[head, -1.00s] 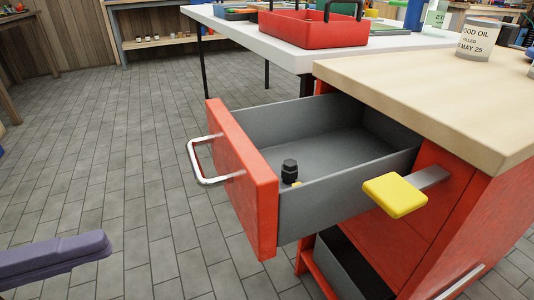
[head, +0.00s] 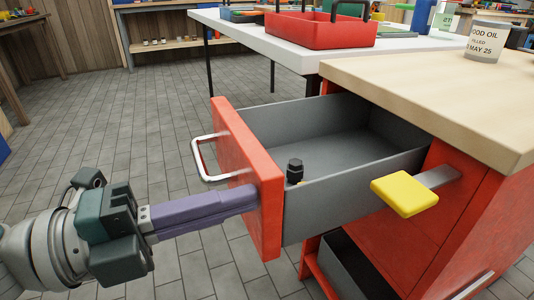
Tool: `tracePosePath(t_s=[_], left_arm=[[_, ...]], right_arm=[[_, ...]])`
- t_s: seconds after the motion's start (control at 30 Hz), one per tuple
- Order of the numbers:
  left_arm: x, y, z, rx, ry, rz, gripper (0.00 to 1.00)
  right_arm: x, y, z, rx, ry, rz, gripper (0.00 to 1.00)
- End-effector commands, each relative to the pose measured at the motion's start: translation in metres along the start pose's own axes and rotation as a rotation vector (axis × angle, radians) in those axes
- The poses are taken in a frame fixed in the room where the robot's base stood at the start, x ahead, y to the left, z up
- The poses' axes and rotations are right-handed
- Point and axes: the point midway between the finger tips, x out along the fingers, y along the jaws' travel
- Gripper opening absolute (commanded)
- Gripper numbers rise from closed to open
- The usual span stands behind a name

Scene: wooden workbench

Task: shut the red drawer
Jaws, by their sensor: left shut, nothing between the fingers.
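The red drawer (head: 246,172) stands pulled out of the red cabinet (head: 400,224) under the wooden top, its grey inside showing. A metal bar handle (head: 206,160) is on its front. A black bolt-like piece (head: 295,169) stands inside near the front, with a bit of yellow beside it. My left gripper (head: 254,196) is shut and empty; its purple fingers point right, with their tips at the lower part of the drawer front, below the handle. I cannot tell for sure whether they touch. My right gripper is not in view.
A yellow-ended lever (head: 405,194) sticks out from the cabinet beside the drawer. A lower compartment (head: 345,262) is partly open below. A can (head: 486,42) stands on the wooden top (head: 430,85). A white table with a red tray (head: 320,30) is behind. The floor at left is clear.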

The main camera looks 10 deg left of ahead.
Motion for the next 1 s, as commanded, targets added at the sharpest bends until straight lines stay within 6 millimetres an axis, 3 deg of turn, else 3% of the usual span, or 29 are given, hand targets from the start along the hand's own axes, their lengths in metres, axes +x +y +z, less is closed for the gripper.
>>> tracePosePath(t_s=[0.47, 0.67, 1.0], left_arm=[[0.010, 0.000, 0.000, 0.000, 0.001, 0.000, 0.00], [0.044, 0.000, 0.000, 0.000, 0.002, -0.002, 0.00], [0.131, 0.003, 0.000, 0.001, 0.002, -0.001, 0.00]], right_arm=[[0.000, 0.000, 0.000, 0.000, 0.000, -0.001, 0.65], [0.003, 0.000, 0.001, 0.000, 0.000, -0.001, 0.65], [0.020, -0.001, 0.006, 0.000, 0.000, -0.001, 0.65]])
